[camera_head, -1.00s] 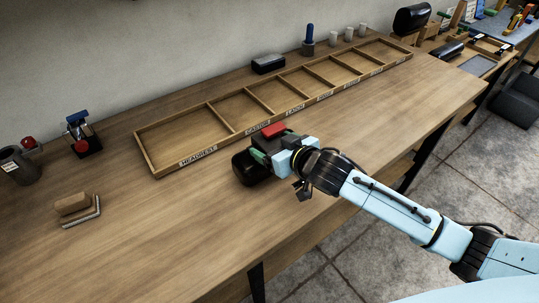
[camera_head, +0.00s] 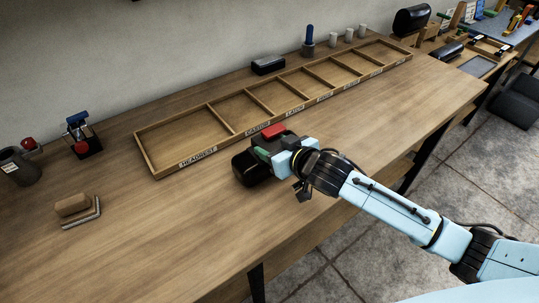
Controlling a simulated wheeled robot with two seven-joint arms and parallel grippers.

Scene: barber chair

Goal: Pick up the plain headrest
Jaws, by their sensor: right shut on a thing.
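A black, rounded, padded block that looks like a headrest (camera_head: 247,168) is at the front edge of the divided wooden tray, by the compartment labelled HEADREST. My right gripper (camera_head: 266,150) comes in from the right and is shut on this block. The gripper and wrist hide the block's right side. A green part and a red part show at the gripper's end; I cannot tell whether both belong to the gripper. Whether the block touches the table is unclear. A second black block (camera_head: 268,65) lies behind the tray. My left gripper is not in view.
The long wooden tray (camera_head: 147,160) has several empty compartments. A brown block with a metal bracket (camera_head: 75,207), a dark cup (camera_head: 18,168) and a small red-and-blue device (camera_head: 82,135) stand at left. White cylinders (camera_head: 334,39) stand behind. The front table is clear.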

